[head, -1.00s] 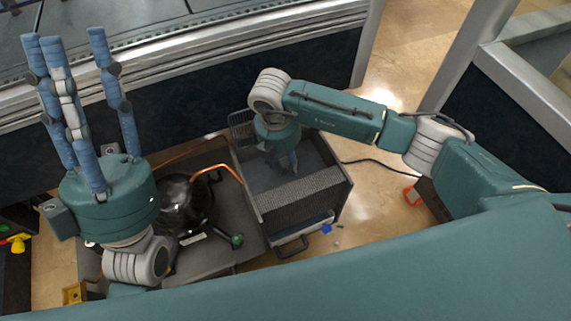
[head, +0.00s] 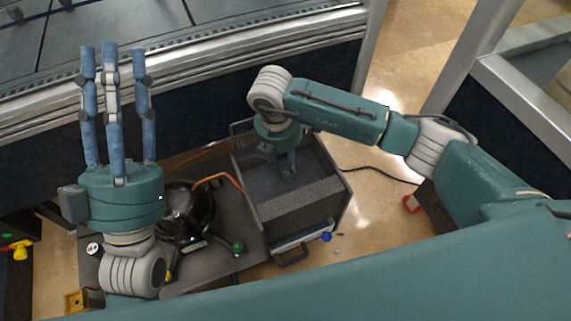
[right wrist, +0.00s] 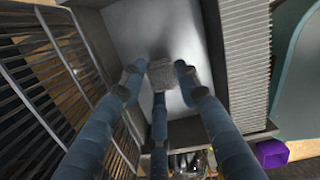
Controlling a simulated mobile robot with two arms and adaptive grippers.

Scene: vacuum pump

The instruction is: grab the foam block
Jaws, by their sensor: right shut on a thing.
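The foam block (right wrist: 168,73) is a small grey piece seen in the right wrist view. It sits between the fingertips of my right gripper (right wrist: 160,80), which is shut on it. In the head view my right gripper (head: 289,165) points down into an open grey bin (head: 335,180), and the block cannot be made out there. Whether the block touches the bin floor is unclear. My left gripper (head: 115,58) is open and empty, its long blue fingers pointing up, far left of the bin.
A black pump (head: 190,212) with an orange hose (head: 215,180) stands left of the bin. A wire grille (right wrist: 65,90) flanks the right fingers. A black cable (head: 380,168) and a blue piece (head: 326,237) lie on the floor. A dark bench wall stands behind.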

